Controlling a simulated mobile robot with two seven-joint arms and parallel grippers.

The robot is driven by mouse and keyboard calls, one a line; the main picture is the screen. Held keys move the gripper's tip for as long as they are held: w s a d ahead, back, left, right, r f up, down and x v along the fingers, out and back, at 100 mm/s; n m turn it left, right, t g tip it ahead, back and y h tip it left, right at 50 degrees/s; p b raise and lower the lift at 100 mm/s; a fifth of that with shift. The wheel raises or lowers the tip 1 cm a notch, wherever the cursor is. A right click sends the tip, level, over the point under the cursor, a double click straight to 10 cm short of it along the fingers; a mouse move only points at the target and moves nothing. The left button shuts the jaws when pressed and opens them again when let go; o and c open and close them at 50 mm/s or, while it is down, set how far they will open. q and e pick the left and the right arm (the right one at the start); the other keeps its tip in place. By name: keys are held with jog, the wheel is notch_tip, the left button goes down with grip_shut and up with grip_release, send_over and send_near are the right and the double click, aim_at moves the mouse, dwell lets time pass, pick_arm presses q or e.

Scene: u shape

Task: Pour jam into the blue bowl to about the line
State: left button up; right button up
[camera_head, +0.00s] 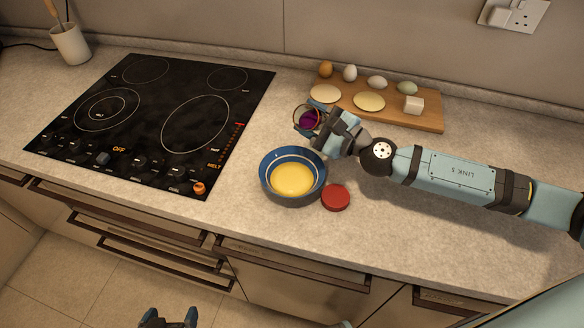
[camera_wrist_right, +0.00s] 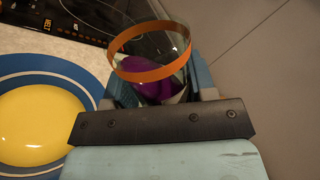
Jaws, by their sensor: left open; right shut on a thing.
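The blue bowl (camera_head: 292,178) stands on the counter near its front edge, with yellow contents and a pale line around its inner wall above them. It also shows at the left of the right wrist view (camera_wrist_right: 62,73). My right gripper (camera_head: 318,128) is shut on a glass jar (camera_head: 306,115) with an orange rim and purple jam (camera_wrist_right: 155,88) inside. The jar is tilted, behind and a little right of the bowl in the head view. A red lid (camera_head: 335,196) lies right of the bowl. My left gripper (camera_head: 168,318) is open and empty, low in front of the cabinets.
A black cooktop (camera_head: 150,120) lies left of the bowl. A wooden board (camera_head: 425,118) behind my right arm holds several eggs, two pale flat rounds (camera_head: 369,101) and a white cube (camera_head: 413,105). A utensil pot (camera_head: 70,43) stands at the back left. The counter's right front is clear.

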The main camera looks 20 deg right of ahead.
pick_arm(q)
jog(key=shift+d+f, duration=0.1)
jog(key=shift+d, duration=0.1)
pick_arm(e)
jog(key=shift+n, duration=0.3)
pick_arm(q)
jog(key=shift+a+f+b, duration=0.2)
jog(key=shift+b, duration=0.2)
pick_arm(e)
jog(key=shift+f, duration=0.1)
dwell(0.3)
pick_arm(q)
jog(key=shift+w+d, duration=0.1)
jog(key=shift+d, duration=0.15)
pick_arm(e)
jog(key=shift+n, duration=0.5)
pick_arm(q)
jog(key=shift+a+f+b, duration=0.25)
jog(key=shift+f+b, duration=0.05)
jog(key=shift+b, duration=0.15)
pick_arm(e)
jog(key=shift+f, duration=0.2)
pick_arm(q)
jog(key=shift+w+d, duration=0.1)
jog(key=shift+d, duration=0.25)
pick_arm(e)
jog(key=shift+f+n, duration=0.15)
jog(key=shift+n, duration=0.25)
